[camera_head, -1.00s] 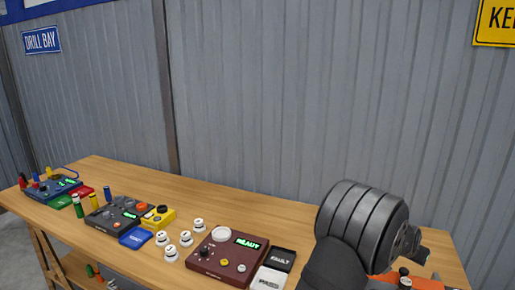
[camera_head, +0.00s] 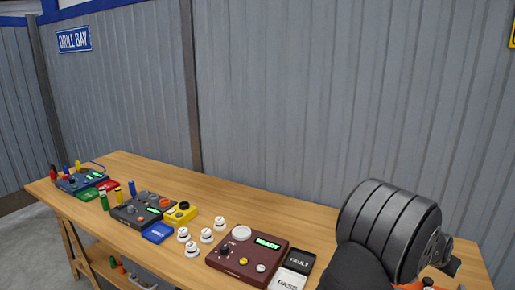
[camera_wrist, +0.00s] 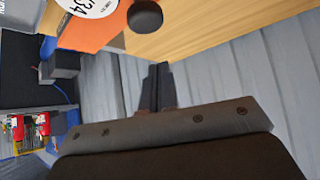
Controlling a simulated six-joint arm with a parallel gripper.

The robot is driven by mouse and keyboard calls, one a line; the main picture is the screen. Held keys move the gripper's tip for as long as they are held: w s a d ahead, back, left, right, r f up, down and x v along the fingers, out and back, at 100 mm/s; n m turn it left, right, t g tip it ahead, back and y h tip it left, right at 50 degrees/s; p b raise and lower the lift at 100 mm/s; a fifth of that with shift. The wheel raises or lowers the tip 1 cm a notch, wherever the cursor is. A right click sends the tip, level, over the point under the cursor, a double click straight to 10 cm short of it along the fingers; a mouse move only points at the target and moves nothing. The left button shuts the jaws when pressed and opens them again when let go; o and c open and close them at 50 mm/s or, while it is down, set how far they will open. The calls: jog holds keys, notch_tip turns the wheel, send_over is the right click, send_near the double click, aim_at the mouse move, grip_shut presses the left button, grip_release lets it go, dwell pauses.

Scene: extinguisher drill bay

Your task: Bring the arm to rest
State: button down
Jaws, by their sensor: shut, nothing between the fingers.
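My gripper (camera_wrist: 157,86) shows in the wrist view with its two dark fingers together and nothing between them. It points toward the ribbed grey wall or floor surface and is apart from the wooden bench edge. In the head view my dark, ribbed arm link fills the right side above the bench's right end. The gripper's fingers cannot be seen in the head view.
The wooden bench (camera_head: 300,229) carries a maroon READY box (camera_head: 237,262), PASS (camera_head: 287,281) and FAULT trays (camera_head: 300,261), white round pieces (camera_head: 206,236), a yellow box (camera_head: 181,212) and a dark device (camera_head: 137,210). An orange surface (camera_wrist: 88,33) is near the wrist.

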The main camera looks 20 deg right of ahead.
jog(key=v, duration=0.8)
jog(key=w+d+r+x, duration=0.1)
jog(key=w+x, duration=0.1)
jog(key=x, duration=1)
jog(key=v, duration=1.1)
jog(key=a+f, duration=0.1)
jog(key=w+a+f+n+y, duration=0.1)
jog(key=f, duration=0.1)
jog(key=a+f+n+g, duration=0.1)
jog(key=a+f, duration=0.1)
jog(key=shift+w+f+y, duration=0.2)
jog(key=shift+f+y, duration=0.05)
jog(key=shift+y, duration=0.15)
jog(key=s+a+f+n+g+y, duration=0.1)
jog(key=s+a+f+n+g, duration=0.55)
jog(key=a, duration=0.25)
jog(key=s+a+r+n+g+h, duration=0.1)
jog(key=s+r+n+g+h, duration=0.1)
jog(key=s+n, duration=0.3)
jog(key=shift+s+r+n+h, duration=0.25)
jog(key=shift+s+n+h, duration=0.25)
jog(key=shift+n, duration=0.65)
